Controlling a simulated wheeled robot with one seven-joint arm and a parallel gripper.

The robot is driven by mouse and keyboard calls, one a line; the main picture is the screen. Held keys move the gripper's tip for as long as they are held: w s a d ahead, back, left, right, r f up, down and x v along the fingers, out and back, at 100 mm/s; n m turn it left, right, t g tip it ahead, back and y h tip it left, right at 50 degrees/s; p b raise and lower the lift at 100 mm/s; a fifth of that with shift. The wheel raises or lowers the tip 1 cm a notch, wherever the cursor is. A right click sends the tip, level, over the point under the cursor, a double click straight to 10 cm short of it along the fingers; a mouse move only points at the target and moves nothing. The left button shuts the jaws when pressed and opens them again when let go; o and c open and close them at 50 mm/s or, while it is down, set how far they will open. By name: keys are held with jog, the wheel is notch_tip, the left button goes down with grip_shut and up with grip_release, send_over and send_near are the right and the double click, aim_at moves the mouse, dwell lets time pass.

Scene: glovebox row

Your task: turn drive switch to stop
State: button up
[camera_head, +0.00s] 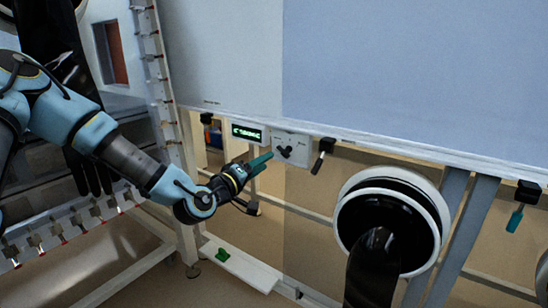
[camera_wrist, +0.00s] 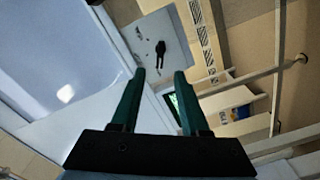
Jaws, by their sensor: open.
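The drive switch is a dark knob (camera_head: 285,152) on a small pale plate (camera_head: 303,148) under the large panel's lower edge. In the wrist view the dark knob (camera_wrist: 160,52) stands on the same pale plate (camera_wrist: 145,38), beyond the fingertips. My gripper (camera_head: 266,158) is just left of the knob in the head view, apart from it as far as I can tell. In the wrist view its two green fingers (camera_wrist: 160,75) are spread with nothing between them. The plate's small markings are too blurred to read.
A green-lit display (camera_head: 247,133) is left of the plate. A black-handled clamp (camera_head: 323,153) hangs close on the right. A round glove port (camera_head: 392,220) with a black glove is lower right. A green block (camera_head: 222,255) lies on a white ledge below.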

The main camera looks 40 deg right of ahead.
aim_at(281, 153)
jog(key=x, duration=0.9)
jog(key=shift+d+p, duration=0.15)
jog(key=shift+p, duration=0.2)
grip_shut()
